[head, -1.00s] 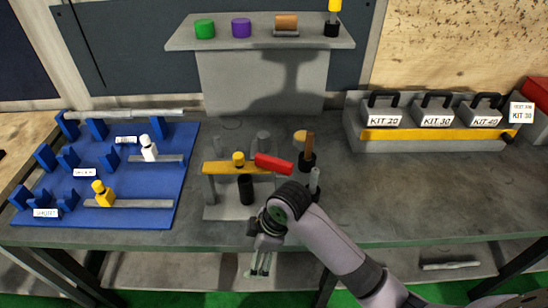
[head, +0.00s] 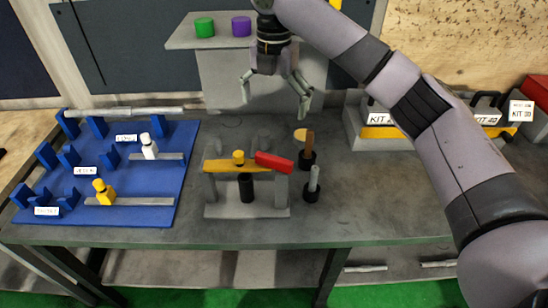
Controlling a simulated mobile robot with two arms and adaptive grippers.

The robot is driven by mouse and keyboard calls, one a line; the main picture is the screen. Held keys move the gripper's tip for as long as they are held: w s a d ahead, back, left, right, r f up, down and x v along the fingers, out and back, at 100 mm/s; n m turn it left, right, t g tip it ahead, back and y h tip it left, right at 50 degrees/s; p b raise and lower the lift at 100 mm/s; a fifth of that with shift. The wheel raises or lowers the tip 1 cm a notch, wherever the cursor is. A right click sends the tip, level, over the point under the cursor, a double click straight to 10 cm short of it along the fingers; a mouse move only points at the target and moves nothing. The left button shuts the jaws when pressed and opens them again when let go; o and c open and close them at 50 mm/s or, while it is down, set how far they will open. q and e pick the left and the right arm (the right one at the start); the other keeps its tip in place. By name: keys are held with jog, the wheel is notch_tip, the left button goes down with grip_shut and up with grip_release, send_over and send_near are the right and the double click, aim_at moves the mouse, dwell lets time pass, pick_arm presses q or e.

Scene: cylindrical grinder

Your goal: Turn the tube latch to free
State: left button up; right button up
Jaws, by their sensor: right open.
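A grey fixture (head: 216,207) stands at the middle of the bench. A yellow bar (head: 222,166) with a yellow knob (head: 239,158) spans it, and a red handle (head: 273,162) lies across the bar's right end. A dark cylinder (head: 246,188) stands under the bar. I cannot tell for certain which part is the tube latch; the red handle looks most like one. My right gripper (head: 276,105) is open and empty, pointing down, above and behind the fixture and apart from it. My left gripper is out of view.
A blue board (head: 120,185) at left carries supports, a long light tube (head: 130,112), a white knob (head: 149,147) and a yellow knob (head: 103,192). Two black holders with handles stand right of the fixture. My right arm partly covers the kit rack (head: 372,135).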

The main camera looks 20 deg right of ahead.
aim_at(274, 158)
notch_tip(274, 158, down, 17)
jog(key=p, duration=0.3)
jog(key=shift+c, duration=0.6)
jog(key=shift+r, duration=0.1)
jog(key=c, duration=1.4)
